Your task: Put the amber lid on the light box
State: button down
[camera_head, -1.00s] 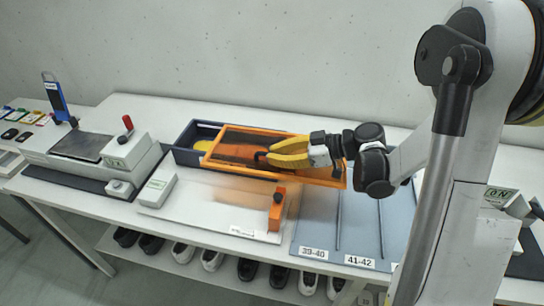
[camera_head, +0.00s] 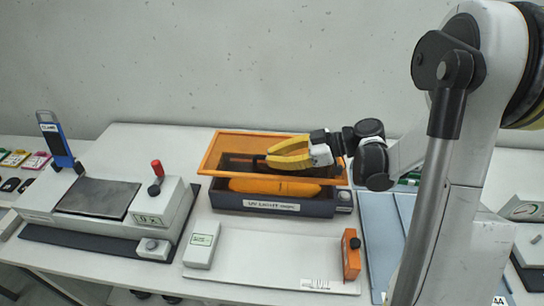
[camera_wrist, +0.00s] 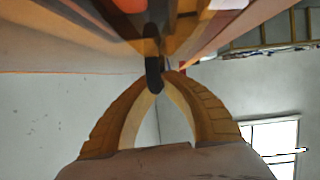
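The amber lid (camera_head: 213,152), an orange frame with a see-through panel, is above the dark light box (camera_head: 222,200) with the "UV LIGHT" label. A gap shows between the lid's front edge and the box's front wall, with an orange-yellow shape (camera_head: 275,187) inside the box. The lid's left edge reaches slightly past the box's left side. My gripper (camera_head: 268,160) is shut on the lid's dark handle. The wrist view shows the yellow fingers (camera_wrist: 168,76) meeting at the black handle (camera_wrist: 153,58). The box's back edge is hidden behind the lid.
A press with a red-knobbed lever (camera_head: 156,178) stands left of the box. A white board (camera_head: 270,262) with a grey block (camera_head: 202,245) and an orange block (camera_head: 351,255) lies in front. A blue-grey mat (camera_head: 380,225) is at the right. A wall stands behind.

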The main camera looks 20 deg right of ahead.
aim_at(314, 169)
notch_tip(314, 169, down, 8)
jog(key=b, duration=0.6)
jog(key=c, duration=1.5)
grip_release()
jog(key=shift+c, duration=0.2)
jog(key=v, duration=1.2)
jog(key=shift+r, duration=0.1)
jog(key=shift+a, duration=0.1)
